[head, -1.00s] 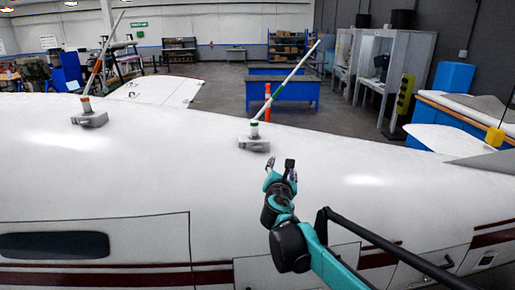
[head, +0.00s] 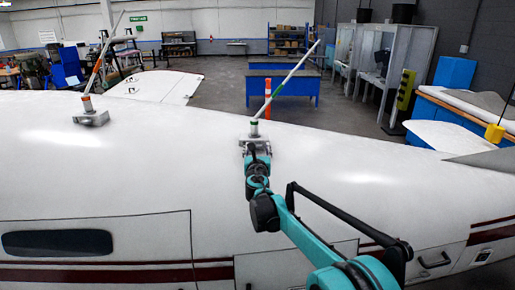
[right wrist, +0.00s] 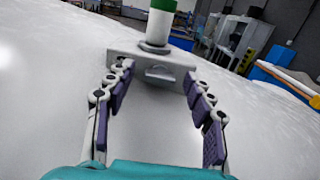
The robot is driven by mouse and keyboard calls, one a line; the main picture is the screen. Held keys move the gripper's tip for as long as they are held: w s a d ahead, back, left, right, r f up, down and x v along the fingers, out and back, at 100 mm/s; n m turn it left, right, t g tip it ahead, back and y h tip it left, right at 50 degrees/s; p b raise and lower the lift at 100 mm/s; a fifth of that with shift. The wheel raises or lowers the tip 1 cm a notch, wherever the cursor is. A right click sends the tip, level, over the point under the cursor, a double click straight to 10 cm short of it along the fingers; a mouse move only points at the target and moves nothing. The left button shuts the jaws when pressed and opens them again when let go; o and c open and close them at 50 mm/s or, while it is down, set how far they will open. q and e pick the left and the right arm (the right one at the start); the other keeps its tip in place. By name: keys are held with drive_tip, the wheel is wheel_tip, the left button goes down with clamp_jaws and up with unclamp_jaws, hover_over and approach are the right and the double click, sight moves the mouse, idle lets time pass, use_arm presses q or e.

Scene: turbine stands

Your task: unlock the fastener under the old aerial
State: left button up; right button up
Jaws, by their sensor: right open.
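A white rod aerial with a green band (head: 254,122) leans up to the right from a grey base plate (head: 243,139) on the white fuselage. In the right wrist view its green-and-white lower end (right wrist: 160,22) rises from the plate (right wrist: 122,60). A small half-round metal fastener (right wrist: 160,74) sits on the plate's near side. My right gripper (head: 257,142) is at the plate in the head view. In the wrist view the right gripper (right wrist: 157,80) is open, its fingers on either side of the fastener, with nothing held. My left gripper is out of view.
A second aerial with an orange-red band (head: 88,103) stands on its own plate (head: 91,118) to the left. The fuselage (head: 150,160) curves away and is clear between them. An orange-and-white post (head: 267,98) and blue tables (head: 284,90) stand beyond.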

drive_tip(key=c, duration=1.2)
drive_tip(key=shift+o, duration=0.4)
drive_tip(key=shift+f+n+b, duration=0.1)
drive_tip(key=shift+n+b, duration=0.4)
drive_tip(key=shift+n, duration=0.1)
drive_tip(key=shift+n+b, duration=0.4)
drive_tip(key=shift+n, duration=0.4)
drive_tip(key=o, duration=1.1)
